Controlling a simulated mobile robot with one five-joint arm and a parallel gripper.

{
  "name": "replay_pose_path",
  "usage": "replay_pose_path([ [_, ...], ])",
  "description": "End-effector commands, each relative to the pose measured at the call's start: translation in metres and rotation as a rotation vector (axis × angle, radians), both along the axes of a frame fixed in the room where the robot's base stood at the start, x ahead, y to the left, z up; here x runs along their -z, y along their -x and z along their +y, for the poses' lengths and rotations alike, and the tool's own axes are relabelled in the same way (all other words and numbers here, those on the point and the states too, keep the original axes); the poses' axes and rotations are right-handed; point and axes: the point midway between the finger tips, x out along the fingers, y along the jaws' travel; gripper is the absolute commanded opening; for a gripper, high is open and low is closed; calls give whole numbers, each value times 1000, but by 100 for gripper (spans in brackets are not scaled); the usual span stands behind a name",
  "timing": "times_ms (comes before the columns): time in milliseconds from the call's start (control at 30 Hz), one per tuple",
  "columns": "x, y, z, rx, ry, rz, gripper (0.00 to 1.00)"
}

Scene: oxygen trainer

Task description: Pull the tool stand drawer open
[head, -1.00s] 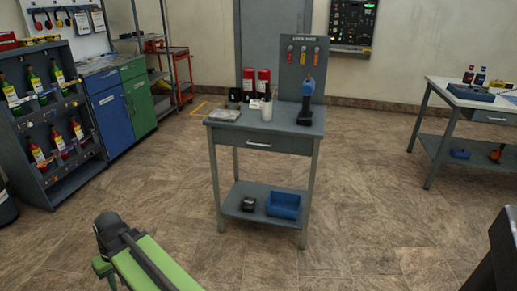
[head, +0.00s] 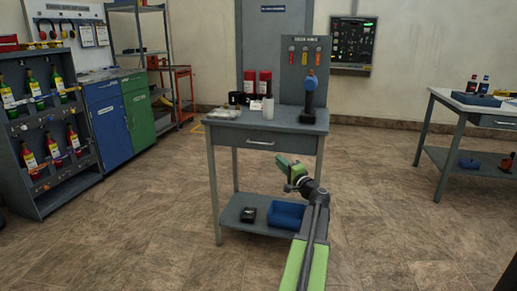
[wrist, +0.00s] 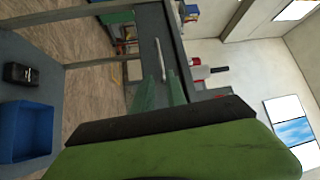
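The tool stand (head: 222,130) is a grey table with a lower shelf. Its drawer (head: 230,138) is closed, its front flush with the frame. The pale bar handle (head: 261,143) sits at the middle of the drawer front. In the wrist view, turned on its side, the handle (wrist: 160,58) appears just beyond the fingertips, with the drawer front (wrist: 147,30) behind it. My gripper (head: 280,161) is in front of the stand, below and right of the handle in the head view. In the wrist view its two green fingers (wrist: 162,78) are apart and empty, and no contact with the handle shows.
A blue bin (head: 287,214) and a small black item (head: 248,214) are on the lower shelf. A drill (head: 309,95), red cans and a white cup stand on top. Blue and green cabinets (head: 110,125) are left, another table (head: 455,110) right. The floor before the stand is clear.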

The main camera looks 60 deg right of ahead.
Motion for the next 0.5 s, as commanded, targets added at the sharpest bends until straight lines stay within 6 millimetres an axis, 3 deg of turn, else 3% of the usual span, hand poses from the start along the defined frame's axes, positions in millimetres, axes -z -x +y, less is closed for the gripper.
replay_pose_path([
  [167, -4, -19, -10, -4, 1, 2, 17],
  [500, -16, -95, -49, -5, 1, 2, 17],
])
